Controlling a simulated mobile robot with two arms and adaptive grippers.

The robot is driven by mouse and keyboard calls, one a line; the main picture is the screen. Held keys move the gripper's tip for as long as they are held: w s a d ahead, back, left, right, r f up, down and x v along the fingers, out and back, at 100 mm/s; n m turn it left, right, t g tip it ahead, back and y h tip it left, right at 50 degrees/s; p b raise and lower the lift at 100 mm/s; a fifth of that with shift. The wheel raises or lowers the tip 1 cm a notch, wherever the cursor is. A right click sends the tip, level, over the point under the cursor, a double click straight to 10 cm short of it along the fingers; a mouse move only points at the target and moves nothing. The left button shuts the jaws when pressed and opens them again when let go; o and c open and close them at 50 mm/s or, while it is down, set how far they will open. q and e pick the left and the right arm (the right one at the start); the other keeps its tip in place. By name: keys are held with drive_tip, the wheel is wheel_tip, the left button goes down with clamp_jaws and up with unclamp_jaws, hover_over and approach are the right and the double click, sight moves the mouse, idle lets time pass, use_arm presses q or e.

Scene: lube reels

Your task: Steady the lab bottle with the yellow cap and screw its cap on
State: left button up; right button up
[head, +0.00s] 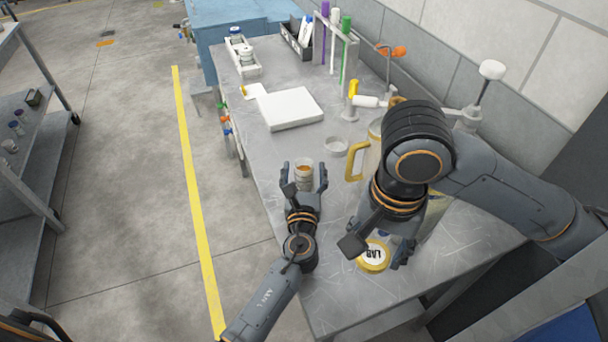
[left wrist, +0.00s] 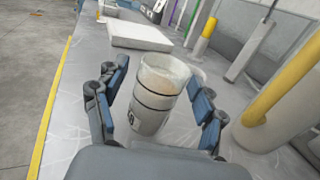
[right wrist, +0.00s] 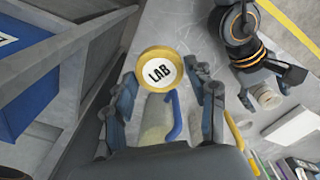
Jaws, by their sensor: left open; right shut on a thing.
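An open jar-like bottle (head: 304,172) with an orange-brown inside and dark bands stands upright on the metal table. It also shows uncapped in the left wrist view (left wrist: 158,95). My left gripper (head: 306,180) is open, with its fingers on either side of the bottle; in the left wrist view gaps show beside it. My right gripper (head: 378,246) is shut on a round yellow-rimmed cap (head: 373,254) with a white LAB face. The cap (right wrist: 160,73) sits between the fingertips in the right wrist view, apart from the bottle, to its right and nearer the front.
A yellow-handled jug (head: 356,160) stands right of the bottle, partly hidden by my right arm. A white ring-shaped piece (head: 336,147) lies behind the bottle. A white block (head: 290,108) and a tube rack (head: 350,60) are farther back. The table's left edge is close to the bottle.

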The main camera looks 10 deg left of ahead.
use_arm(q)
drive_tip(key=shift+w, duration=0.25)
drive_tip(key=shift+s, duration=0.1)
drive_tip(key=shift+c, duration=0.6)
drive_tip(key=c, duration=1.2)
drive_tip(key=shift+r, duration=0.15)
use_arm(e)
wheel_tip(320, 180, up, 5)
drive_tip(key=p, duration=0.5)
drive_tip(key=shift+r, duration=0.1)
use_arm(q)
wheel_tip(320, 180, up, 18)
